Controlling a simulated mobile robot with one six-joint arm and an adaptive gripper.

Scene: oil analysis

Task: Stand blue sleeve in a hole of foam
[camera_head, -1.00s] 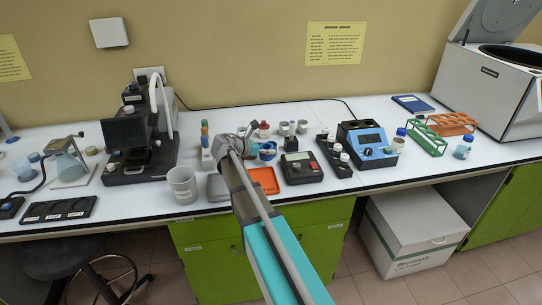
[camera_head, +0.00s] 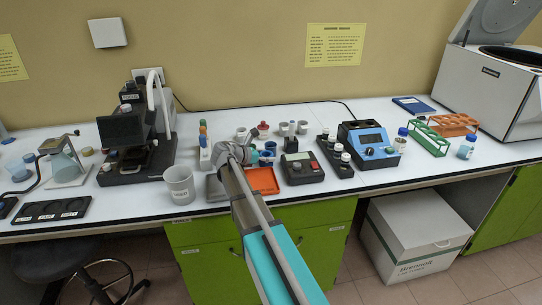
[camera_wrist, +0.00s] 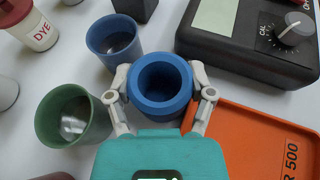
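The blue sleeve (camera_wrist: 161,108) is a thick-walled ring with a round bore, seen from above in the wrist view. My gripper (camera_wrist: 160,80) has a finger against each side of it and looks shut on it. Whether the sleeve's base touches the table cannot be seen. In the head view my gripper is largely hidden behind my own arm. I cannot pick out the foam for certain; a dark block (camera_head: 336,163) with white-capped vials stands right of centre in the head view.
A blue cup (camera_wrist: 110,45) and a green cup (camera_wrist: 62,135) stand close left of the sleeve. A dark device with a knob (camera_wrist: 235,52) and an orange tray (camera_wrist: 255,150) lie to the right. A grey beaker (camera_head: 179,186) stands near the table's front edge.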

